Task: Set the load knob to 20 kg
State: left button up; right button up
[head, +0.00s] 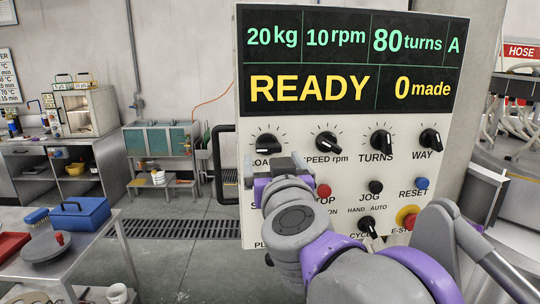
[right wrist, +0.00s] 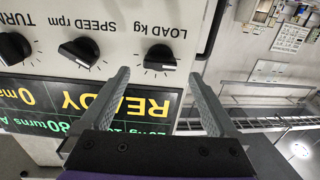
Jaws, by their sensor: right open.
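The load knob (head: 266,142) is a black pointer knob at the upper left of the white control panel (head: 400,134). It also shows in the right wrist view (right wrist: 160,55), where the panel appears upside down, with the label LOAD kg. The display (head: 355,62) reads 20 kg, 10 rpm, 80 turns, A, READY and 0 made. My right gripper (head: 278,163) is just below the load knob in the head view and partly hides its label. In the right wrist view its open fingers (right wrist: 160,75) stand apart with nothing between them. My left gripper is not in view.
The speed (head: 327,142), turns (head: 381,142) and way (head: 430,139) knobs sit in a row to the right. A red button (head: 323,190) is close beside my right gripper. The red emergency stop (head: 409,219) is lower right. A steel table (head: 97,243) stands at left.

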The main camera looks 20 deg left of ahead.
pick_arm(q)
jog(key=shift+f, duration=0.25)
pick_arm(e)
jog(key=shift+v, duration=2.3)
